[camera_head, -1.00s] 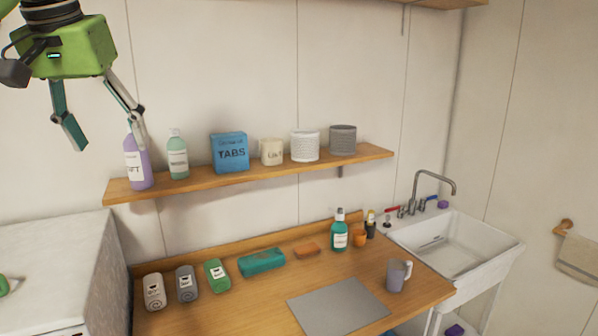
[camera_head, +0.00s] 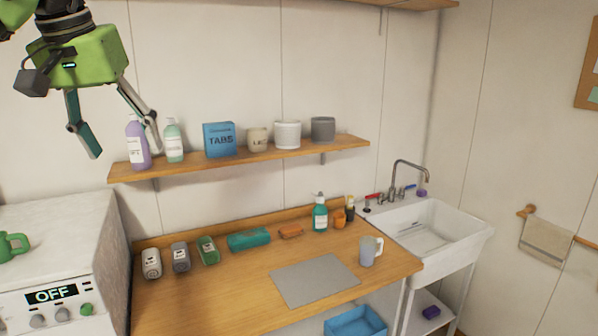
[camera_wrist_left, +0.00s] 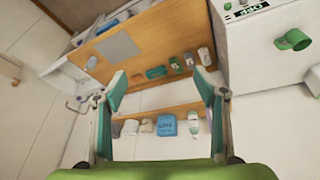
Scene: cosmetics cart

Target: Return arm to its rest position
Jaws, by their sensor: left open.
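My left gripper (camera_head: 124,142) is at the upper left of the head view, pointing down. Its two fingers are spread apart with nothing between them. In the picture its right finger overlaps the purple bottle (camera_head: 138,147) on the shelf; I cannot tell the gap in depth. The left wrist view also shows the open, empty fingers of my left gripper (camera_wrist_left: 163,92), with the shelf and counter beyond them. My right gripper is in neither view.
The wall shelf (camera_head: 300,153) carries bottles, a blue box (camera_head: 219,140) and several pots. The wooden counter (camera_head: 210,300) below holds a grey mat (camera_head: 312,279), a mug (camera_head: 370,251) and several small items. A sink (camera_head: 440,238) stands right, a white appliance (camera_head: 60,265) left.

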